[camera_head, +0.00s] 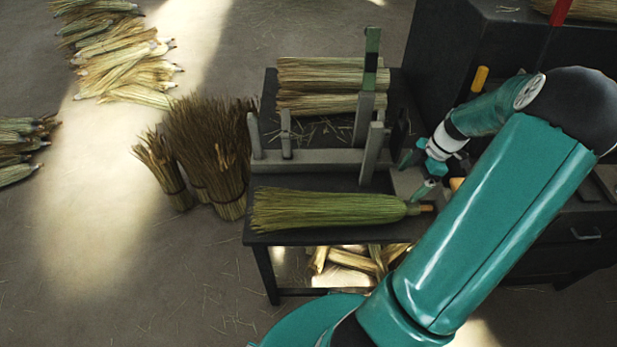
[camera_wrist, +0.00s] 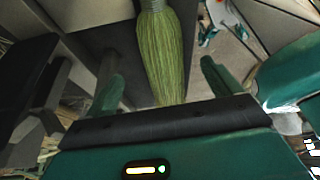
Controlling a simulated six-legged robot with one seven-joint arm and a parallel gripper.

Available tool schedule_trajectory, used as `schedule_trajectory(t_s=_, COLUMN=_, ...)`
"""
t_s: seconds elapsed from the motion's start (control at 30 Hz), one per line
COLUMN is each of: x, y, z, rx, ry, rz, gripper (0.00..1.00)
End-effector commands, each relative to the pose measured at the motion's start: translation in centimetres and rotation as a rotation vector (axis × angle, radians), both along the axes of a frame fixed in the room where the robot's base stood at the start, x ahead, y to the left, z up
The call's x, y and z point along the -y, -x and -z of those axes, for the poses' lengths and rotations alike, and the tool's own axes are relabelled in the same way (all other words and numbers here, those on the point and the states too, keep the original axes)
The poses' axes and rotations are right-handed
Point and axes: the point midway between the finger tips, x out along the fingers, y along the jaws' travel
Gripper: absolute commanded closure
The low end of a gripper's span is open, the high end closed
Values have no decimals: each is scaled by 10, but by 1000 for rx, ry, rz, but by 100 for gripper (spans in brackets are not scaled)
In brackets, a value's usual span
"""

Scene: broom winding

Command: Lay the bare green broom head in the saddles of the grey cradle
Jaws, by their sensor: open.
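The green broom head (camera_head: 325,210) lies flat along the near edge of the dark table, its fanned bristles to the left and its narrow neck and wooden stub to the right. The grey cradle (camera_head: 320,159) stands just behind it, with paired upright posts forming saddles at its left and right; no broom head shows in them. My gripper (camera_head: 415,173) is open and empty, above the table at the cradle's right end, near the broom's neck. In the wrist view the broom head (camera_wrist: 161,55) shows between the spread fingers of my gripper (camera_wrist: 160,70), apart from them.
Pale broom heads (camera_head: 325,73) lie at the back of the table (camera_head: 285,238). A tall post with a green top (camera_head: 371,55) rises beside the cradle. Upright straw bundles (camera_head: 210,145) stand left of the table. A dark cabinet (camera_head: 445,45) stands at right.

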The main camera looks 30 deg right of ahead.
Motion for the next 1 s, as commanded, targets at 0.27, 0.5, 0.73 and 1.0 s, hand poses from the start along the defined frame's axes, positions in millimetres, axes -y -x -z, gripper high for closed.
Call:
schedule_trajectory(t_s=0.27, x=-80, y=-51, z=-72, rx=-154, ry=151, rz=153, gripper=10)
schedule_trajectory(t_s=0.5, x=-174, y=-73, z=-142, rx=-169, ry=291, rz=401, gripper=10)
schedule_trajectory(t_s=0.73, x=-264, y=-65, z=-197, rx=-69, ry=321, rz=659, gripper=10)
schedule_trajectory(t_s=1.0, x=-354, y=-24, z=-240, rx=78, ry=162, rz=940, gripper=10)
